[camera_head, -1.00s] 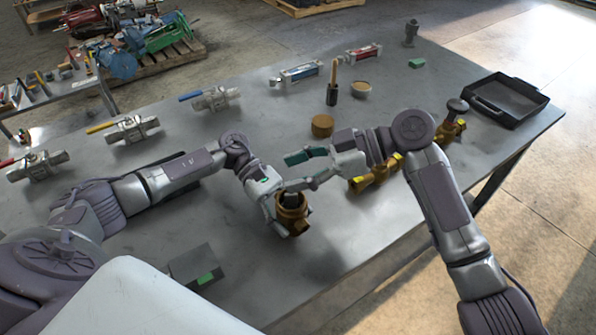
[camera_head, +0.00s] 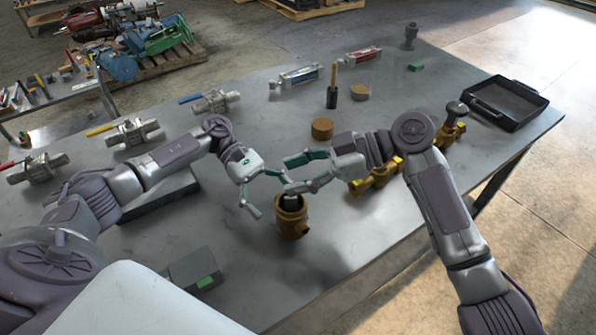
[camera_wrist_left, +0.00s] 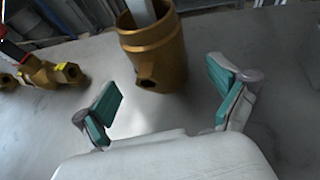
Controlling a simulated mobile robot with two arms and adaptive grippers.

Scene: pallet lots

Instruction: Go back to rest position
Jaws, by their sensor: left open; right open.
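My left gripper (camera_head: 268,196) is open and empty, just above and left of an upright brass fitting (camera_head: 293,222) with a grey part in its top opening. In the left wrist view, the brass fitting (camera_wrist_left: 153,58) stands ahead of the two open teal fingers (camera_wrist_left: 163,76), with a gap on either side. My right gripper (camera_head: 291,174) is open and empty, above and behind the fitting, its fingers pointing left near the left gripper. In the head view the two grippers' fingers nearly overlap; whether they touch I cannot tell.
A brass valve (camera_head: 377,178) lies under my right arm. A brown round block (camera_head: 322,128), a wooden-handled tool (camera_head: 333,92) and a black tray (camera_head: 503,104) stand farther back. Several steel valves (camera_head: 132,132) line the left. A grey box (camera_head: 190,268) sits near the front edge.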

